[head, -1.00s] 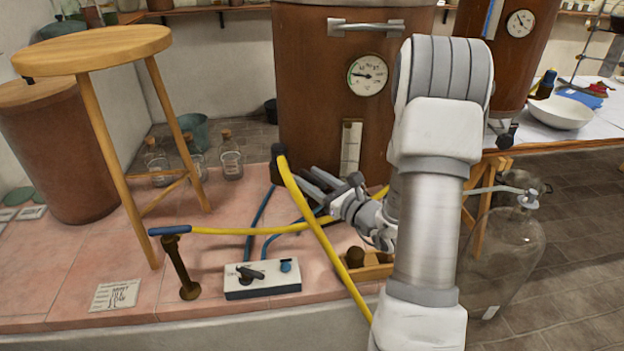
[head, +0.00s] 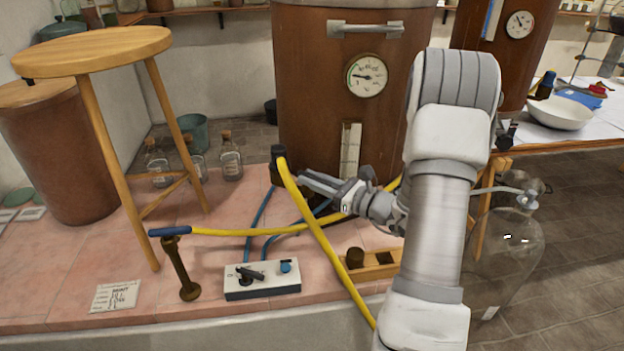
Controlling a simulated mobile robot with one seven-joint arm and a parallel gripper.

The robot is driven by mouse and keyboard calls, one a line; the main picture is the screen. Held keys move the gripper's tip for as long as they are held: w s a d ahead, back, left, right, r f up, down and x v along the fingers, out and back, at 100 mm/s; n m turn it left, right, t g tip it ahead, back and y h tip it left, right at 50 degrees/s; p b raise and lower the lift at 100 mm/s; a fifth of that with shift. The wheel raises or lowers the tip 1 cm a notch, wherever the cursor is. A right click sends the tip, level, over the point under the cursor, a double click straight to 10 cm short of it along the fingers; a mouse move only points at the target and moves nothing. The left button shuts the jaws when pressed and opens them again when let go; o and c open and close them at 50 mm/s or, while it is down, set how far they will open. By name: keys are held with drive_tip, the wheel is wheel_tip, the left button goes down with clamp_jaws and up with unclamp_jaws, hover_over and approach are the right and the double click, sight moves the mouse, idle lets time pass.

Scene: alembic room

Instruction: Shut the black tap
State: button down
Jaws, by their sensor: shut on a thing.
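The black tap (head: 250,273) is a dark lever on the front left of a white box (head: 262,287), which also carries a blue knob (head: 286,267). The box sits on the pink tiles, left of and nearer than my gripper. My gripper (head: 304,178) is at the front of the copper vessel, pointing left, with its fingertips close together at the upper yellow hose (head: 299,193). It looks shut on that hose, though the contact is small and partly hidden. The hose meets a black fitting (head: 277,160) just left of the fingertips. My gripper is well apart from the black tap.
A copper vessel (head: 320,110) with a gauge stands behind my gripper. A second hose end rests on a brass post (head: 182,272). A wooden block (head: 380,266) lies right of the box. A wooden stool (head: 95,50) stands left; a glass bottle (head: 510,250) stands right.

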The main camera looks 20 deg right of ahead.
drive_tip(key=shift+d+n+g+y, duration=0.1)
drive_tip(key=shift+n+g+y, duration=0.85)
drive_tip(key=shift+y, duration=0.35)
drive_tip(key=c, duration=0.8)
unclamp_jaws()
drive_tip(key=shift+o, duration=0.2)
